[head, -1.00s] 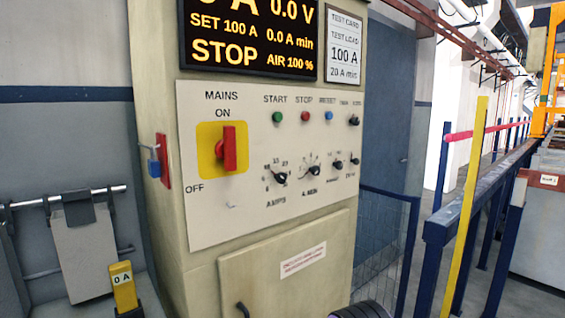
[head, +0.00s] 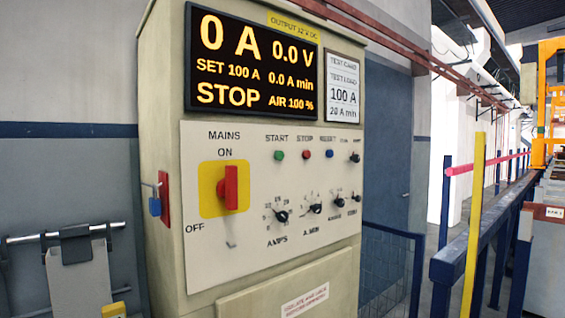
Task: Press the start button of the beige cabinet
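The beige cabinet (head: 160,120) stands in the middle of the head view. Its green start button (head: 279,155) sits under the word START in the upper row of its white panel (head: 300,228). A red stop button (head: 306,154) and a blue reset button (head: 329,154) are to its right. The red mains switch (head: 230,188) on a yellow plate points up to ON. The display (head: 252,62) reads 0 A, 0.0 V, SET 100 A and STOP. Neither of my grippers is in view, and nothing touches the start button.
A blue padlock (head: 154,206) hangs on the cabinet's left side. A metal plate (head: 80,285) hangs from a rail at the lower left. A blue railing (head: 450,255) and a yellow post (head: 474,220) stand at the right. The space before the panel looks clear.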

